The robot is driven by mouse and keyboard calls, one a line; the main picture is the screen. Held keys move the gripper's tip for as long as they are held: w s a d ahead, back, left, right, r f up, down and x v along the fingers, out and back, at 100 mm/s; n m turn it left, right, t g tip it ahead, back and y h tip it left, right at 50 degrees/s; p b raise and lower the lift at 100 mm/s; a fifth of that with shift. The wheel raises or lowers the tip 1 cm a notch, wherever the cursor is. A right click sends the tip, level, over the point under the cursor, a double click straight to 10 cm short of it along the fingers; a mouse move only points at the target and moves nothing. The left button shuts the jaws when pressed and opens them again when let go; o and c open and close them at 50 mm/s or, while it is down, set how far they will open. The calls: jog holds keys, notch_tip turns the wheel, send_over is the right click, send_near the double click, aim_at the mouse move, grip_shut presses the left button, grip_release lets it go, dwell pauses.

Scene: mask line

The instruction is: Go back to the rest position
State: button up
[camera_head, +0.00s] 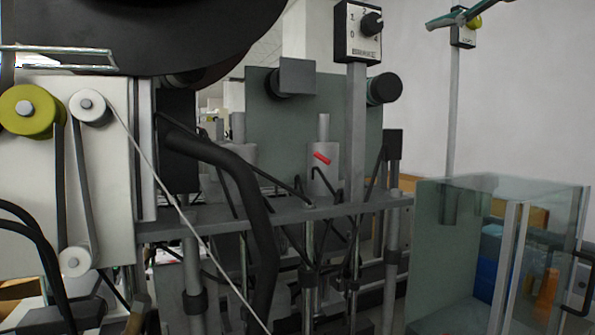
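My gripper is not visible in the head view, so I cannot see its pose or whether it holds anything. No part that I can surely call my arm shows. The task names no other object. The view is filled by a mask-line machine with a grey crossbar (290,212), black hoses and upright metal rods.
A control box (357,32) with a black knob stands on a grey post. A white panel (95,150) with pulleys is at left, below a large dark rounded shape (150,35). A glass-sided enclosure (455,240) is at lower right. A plain wall fills the upper right.

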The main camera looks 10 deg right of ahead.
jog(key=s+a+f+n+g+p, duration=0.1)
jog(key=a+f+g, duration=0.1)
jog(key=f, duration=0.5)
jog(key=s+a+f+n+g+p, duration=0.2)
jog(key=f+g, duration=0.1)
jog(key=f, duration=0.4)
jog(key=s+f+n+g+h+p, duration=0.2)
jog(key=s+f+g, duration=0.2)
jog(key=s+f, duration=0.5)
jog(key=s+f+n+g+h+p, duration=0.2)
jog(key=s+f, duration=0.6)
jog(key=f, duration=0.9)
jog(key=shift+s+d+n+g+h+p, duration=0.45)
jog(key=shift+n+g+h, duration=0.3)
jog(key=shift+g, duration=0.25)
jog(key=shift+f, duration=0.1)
